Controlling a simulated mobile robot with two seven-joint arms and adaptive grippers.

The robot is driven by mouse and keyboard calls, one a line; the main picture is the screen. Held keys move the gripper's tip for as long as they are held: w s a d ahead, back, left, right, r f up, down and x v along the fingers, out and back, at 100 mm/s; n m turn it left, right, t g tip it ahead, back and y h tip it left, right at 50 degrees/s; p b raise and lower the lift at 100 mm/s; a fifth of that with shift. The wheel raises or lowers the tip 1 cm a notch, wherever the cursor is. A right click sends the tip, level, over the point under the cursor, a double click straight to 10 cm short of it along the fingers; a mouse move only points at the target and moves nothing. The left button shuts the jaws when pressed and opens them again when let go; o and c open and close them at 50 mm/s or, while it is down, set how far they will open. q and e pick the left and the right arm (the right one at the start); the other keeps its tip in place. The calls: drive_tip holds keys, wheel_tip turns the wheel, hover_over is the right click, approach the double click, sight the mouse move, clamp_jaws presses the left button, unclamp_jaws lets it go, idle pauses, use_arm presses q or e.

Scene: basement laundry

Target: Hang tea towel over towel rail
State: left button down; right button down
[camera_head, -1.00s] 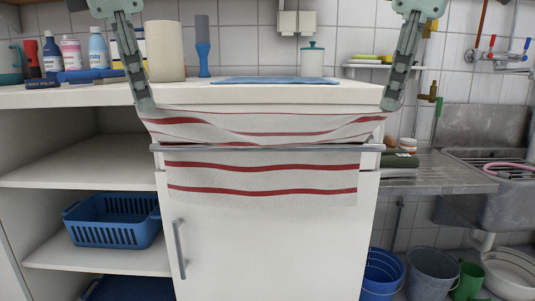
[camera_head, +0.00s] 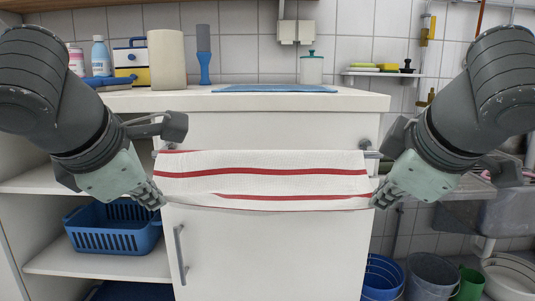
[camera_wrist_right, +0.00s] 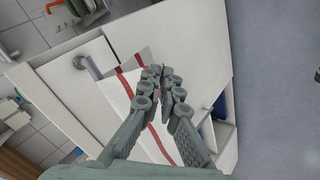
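The white tea towel (camera_head: 260,186) with red stripes lies across the rail on the white cabinet front, its top edge at rail height. Its lower edge is stretched between my grippers. The towel rail (camera_head: 370,154) shows only at its ends; the towel hides its middle. My left gripper (camera_head: 158,199) is shut on the towel's lower left corner. My right gripper (camera_head: 377,198) is shut on the lower right corner. In the right wrist view, the right fingertips (camera_wrist_right: 165,80) are closed together with towel between them. Any part of the towel behind the rail is hidden.
The white counter (camera_head: 240,100) above holds a blue cloth (camera_head: 275,88), a paper roll (camera_head: 165,57) and a lidded jar (camera_head: 311,68). A blue basket (camera_head: 112,228) sits on the left shelf. Buckets (camera_head: 432,273) stand at lower right. The cabinet handle (camera_head: 180,250) sticks out below the towel.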

use_arm(q)
drive_tip(key=shift+f, duration=0.25)
use_arm(e)
drive_tip(key=shift+f, duration=0.3)
use_arm(q)
drive_tip(key=c, duration=2.3)
unclamp_jaws()
use_arm(e)
drive_tip(key=c, duration=2.2)
unclamp_jaws()
use_arm(q)
drive_tip(key=o, duration=0.8)
drive_tip(key=shift+c, duration=0.2)
use_arm(e)
drive_tip(key=o, duration=0.7)
drive_tip(key=shift+c, duration=0.2)
